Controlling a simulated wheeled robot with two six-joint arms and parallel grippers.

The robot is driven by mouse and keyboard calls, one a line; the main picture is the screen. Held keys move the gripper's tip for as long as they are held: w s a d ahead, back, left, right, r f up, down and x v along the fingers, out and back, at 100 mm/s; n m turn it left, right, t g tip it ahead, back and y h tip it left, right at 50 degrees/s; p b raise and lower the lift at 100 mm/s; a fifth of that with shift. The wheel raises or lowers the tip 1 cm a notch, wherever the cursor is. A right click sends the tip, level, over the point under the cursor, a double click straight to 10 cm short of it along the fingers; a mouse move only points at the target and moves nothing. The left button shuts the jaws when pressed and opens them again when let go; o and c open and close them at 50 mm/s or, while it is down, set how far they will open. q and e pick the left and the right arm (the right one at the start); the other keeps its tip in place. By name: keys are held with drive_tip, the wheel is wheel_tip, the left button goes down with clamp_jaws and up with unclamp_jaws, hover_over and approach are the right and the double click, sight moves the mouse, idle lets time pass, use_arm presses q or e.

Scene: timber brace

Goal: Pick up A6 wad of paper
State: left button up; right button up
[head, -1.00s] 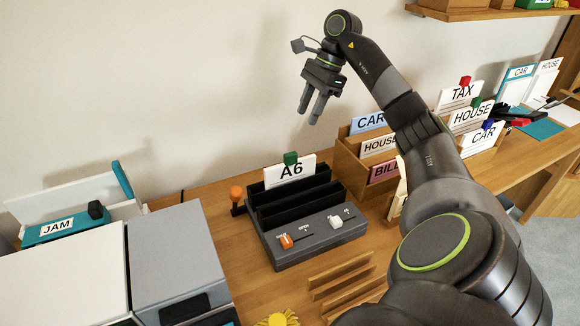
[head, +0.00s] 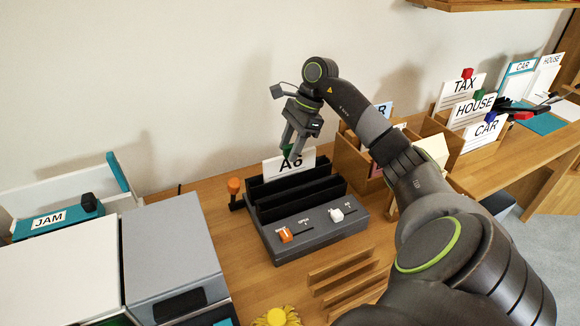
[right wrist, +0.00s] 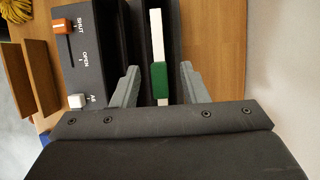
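The A6 wad of paper (head: 273,170) stands upright in a slot of the dark grey device (head: 318,237), with a green block (head: 286,151) on its top edge. In the right wrist view I see the wad's white edge (right wrist: 155,35) and the green block (right wrist: 160,82) from above. My right gripper (head: 292,151) is just over the wad and points down. In the right wrist view its open fingers (right wrist: 160,70) stand on either side of the green block, apart from it. My left gripper is not in view.
The device has an orange slider (head: 285,235) and a white slider (head: 336,215). An orange-topped post (head: 234,186) stands at its left. A wooden holder (head: 362,165) with cards is close at the right, partly behind my arm. A grey box (head: 170,250) stands at left.

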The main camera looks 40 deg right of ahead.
drive_tip(key=shift+x, duration=1.15)
clamp_jaws()
